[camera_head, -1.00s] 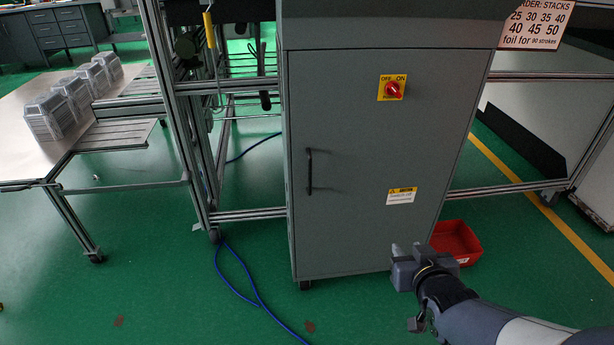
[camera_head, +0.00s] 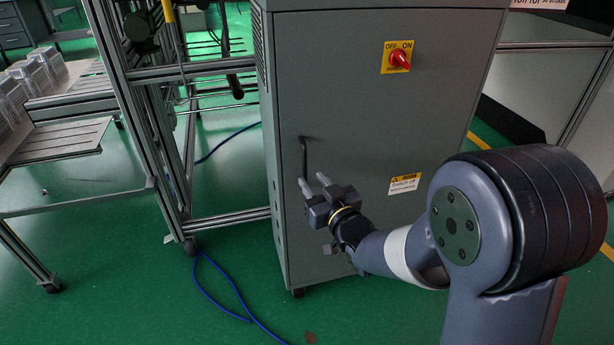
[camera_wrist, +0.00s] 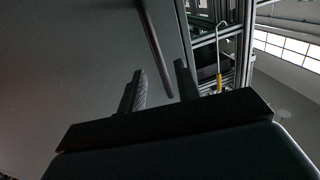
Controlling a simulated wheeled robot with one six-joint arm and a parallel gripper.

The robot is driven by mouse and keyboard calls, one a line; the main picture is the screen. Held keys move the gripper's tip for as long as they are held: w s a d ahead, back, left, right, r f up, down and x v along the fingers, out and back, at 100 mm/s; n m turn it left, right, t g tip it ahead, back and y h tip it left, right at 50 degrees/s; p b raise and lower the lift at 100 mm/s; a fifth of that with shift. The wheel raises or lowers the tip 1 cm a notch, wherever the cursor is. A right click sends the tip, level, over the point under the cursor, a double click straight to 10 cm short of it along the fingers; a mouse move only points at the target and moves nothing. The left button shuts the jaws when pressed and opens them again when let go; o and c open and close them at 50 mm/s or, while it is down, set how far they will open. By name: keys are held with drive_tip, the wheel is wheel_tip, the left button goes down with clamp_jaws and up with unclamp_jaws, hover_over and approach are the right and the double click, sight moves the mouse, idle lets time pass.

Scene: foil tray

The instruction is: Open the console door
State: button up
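The grey console door (camera_head: 350,130) is shut, flush with its cabinet. Its dark vertical bar handle (camera_head: 304,158) is near the door's left edge. My gripper (camera_head: 314,181) is open and close to the handle's lower end in the head view. In the wrist view the handle (camera_wrist: 155,45) runs down from the top toward the space between my two fingers (camera_wrist: 161,85).
A red rotary switch (camera_head: 399,60) on a yellow plate and a warning label (camera_head: 404,183) are on the door. An aluminium frame (camera_head: 150,130) stands left of the console.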

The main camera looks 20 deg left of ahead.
sight(306, 172)
drive_tip(key=shift+x, duration=1.9)
clamp_jaws()
